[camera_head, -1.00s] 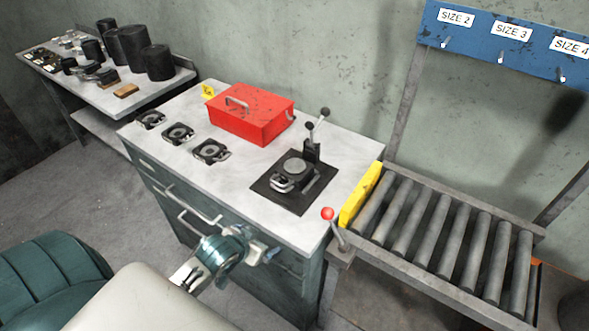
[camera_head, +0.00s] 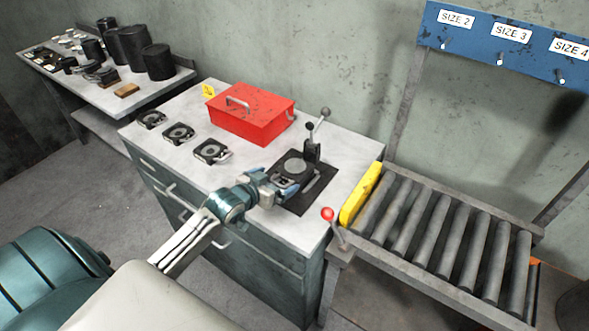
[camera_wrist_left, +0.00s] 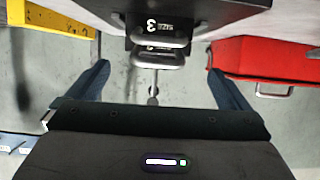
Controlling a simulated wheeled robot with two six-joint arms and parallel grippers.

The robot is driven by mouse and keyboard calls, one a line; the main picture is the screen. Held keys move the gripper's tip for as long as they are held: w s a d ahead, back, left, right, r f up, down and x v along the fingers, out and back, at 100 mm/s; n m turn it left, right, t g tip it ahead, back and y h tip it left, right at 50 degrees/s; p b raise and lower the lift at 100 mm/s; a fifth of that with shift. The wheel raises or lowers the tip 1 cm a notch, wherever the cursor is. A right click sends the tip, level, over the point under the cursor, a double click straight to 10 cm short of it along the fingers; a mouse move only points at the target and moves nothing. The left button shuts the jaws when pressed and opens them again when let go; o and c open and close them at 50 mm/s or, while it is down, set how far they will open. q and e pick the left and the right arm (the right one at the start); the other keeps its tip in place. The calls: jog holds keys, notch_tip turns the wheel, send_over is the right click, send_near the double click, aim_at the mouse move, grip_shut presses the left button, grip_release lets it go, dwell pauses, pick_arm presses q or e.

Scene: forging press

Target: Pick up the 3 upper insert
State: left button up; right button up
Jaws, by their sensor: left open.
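The size 3 insert (camera_head: 295,166) is a dark block with a round grey top. It sits on the black plate at the right of the cabinet top. My right gripper is not in view.
A red toolbox (camera_head: 250,112) stands behind on the cabinet top (camera_head: 180,100). Several similar inserts (camera_head: 179,132) line its left front. A yellow block (camera_head: 361,194) and roller conveyor (camera_head: 440,235) lie to the right.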

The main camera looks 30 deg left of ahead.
aim_at(288, 173)
pick_arm(q)
jog(key=shift+w+f, duration=0.15)
jog(key=shift+w, duration=0.25)
jog(key=p+x, duration=0.1)
jog(key=x, duration=0.1)
jog(key=p+x, duration=0.1)
jog(key=x, duration=0.1)
jog(key=shift+w+d+f, duration=0.15)
jog(key=shift+w+d, duration=0.05)
jog(key=shift+d, duration=0.05)
jog(key=shift+w+f, duration=0.2)
jog(key=shift+w, duration=0.15)
jog(key=shift+s, duration=0.1)
jog(key=shift+c, duration=0.2)
jog(key=c, duration=1.8)
jog(key=shift+r, duration=0.25)
jog(key=shift+c, duration=0.6)
